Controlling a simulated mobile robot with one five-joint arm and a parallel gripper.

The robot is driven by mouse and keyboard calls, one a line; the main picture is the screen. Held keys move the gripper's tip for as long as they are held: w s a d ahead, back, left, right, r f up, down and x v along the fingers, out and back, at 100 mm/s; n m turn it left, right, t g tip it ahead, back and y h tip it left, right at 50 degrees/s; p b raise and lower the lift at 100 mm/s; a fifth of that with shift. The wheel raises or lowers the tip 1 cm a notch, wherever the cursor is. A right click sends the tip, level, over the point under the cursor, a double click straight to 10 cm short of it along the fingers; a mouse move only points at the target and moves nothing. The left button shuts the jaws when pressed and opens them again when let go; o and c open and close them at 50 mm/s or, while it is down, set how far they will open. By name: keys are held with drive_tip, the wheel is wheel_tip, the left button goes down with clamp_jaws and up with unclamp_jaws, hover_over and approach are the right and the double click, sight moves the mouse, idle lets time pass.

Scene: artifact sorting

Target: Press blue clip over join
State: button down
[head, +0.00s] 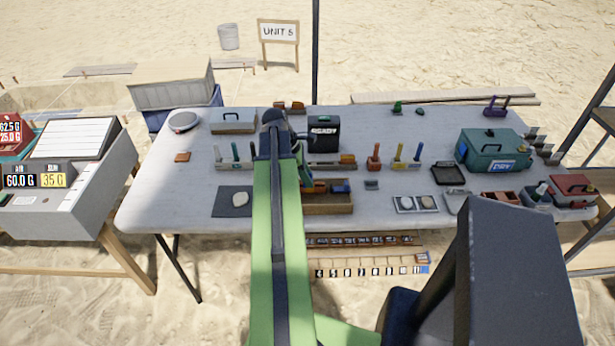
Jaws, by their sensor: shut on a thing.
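A wooden tray (328,210) lies on the table just right of my arm. Inside it are a small blue piece (340,188), which may be the blue clip, and an orange piece (318,188). My arm reaches forward over the table and hides the left part of the tray. The end of my arm bends down, and my gripper (305,174) shows only partly, at the tray's left side. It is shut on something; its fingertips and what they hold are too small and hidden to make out. I cannot see the join clearly.
A black box (324,133) stands behind the tray. Racks with upright coloured tools (236,160) stand left and right of it. A dark mat (233,202) with a pale stone lies left of my arm. A green case (490,150) stands at the right.

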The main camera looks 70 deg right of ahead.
drive_tip(key=shift+f, duration=0.3)
drive_tip(key=c, duration=1)
unclamp_jaws()
drive_tip(key=p+v, duration=1.5)
drive_tip(key=v, duration=0.2)
drive_tip(key=shift+w+r+p, duration=0.1)
drive_tip(key=shift+r+p, duration=0.15)
drive_tip(key=shift+p, duration=0.15)
